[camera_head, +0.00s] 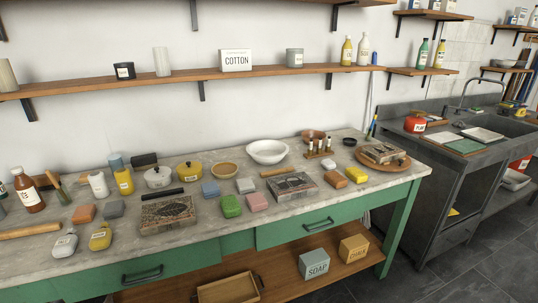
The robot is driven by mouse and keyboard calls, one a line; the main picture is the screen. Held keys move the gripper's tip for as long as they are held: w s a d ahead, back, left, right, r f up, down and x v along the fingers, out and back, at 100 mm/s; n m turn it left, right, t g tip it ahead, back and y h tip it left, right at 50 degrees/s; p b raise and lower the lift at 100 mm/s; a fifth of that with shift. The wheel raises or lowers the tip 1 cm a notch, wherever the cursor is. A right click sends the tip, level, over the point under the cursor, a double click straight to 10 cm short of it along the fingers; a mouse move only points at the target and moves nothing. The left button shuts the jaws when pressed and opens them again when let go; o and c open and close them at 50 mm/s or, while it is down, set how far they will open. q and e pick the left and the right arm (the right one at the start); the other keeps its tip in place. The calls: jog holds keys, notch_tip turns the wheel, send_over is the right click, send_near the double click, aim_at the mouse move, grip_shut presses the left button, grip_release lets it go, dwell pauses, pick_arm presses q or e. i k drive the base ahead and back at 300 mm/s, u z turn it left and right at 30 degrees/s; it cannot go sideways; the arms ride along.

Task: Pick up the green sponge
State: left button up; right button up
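The green sponge (231,206) lies flat on the grey worktop of the green workbench, near its front edge. It is a small bright green block. A pink block (257,202) lies just to its right, a blue one (210,189) behind it to the left, and a light grey one (246,185) behind it to the right. Nothing covers the sponge. Neither of my grippers shows in the head view.
A patterned dark slab (167,214) lies left of the sponge and another (291,186) to the right. Bowls, pots and bottles stand behind. A wooden shelf (195,77) runs above the bench. The drawer handle (142,275) projects from the bench front.

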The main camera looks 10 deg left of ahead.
aim_at(231, 207)
jog(key=z, duration=1.3)
jog(key=i, duration=2.7)
jog(key=u, duration=2.95)
jog(key=i, duration=0.4)
jog(key=z, duration=0.1)
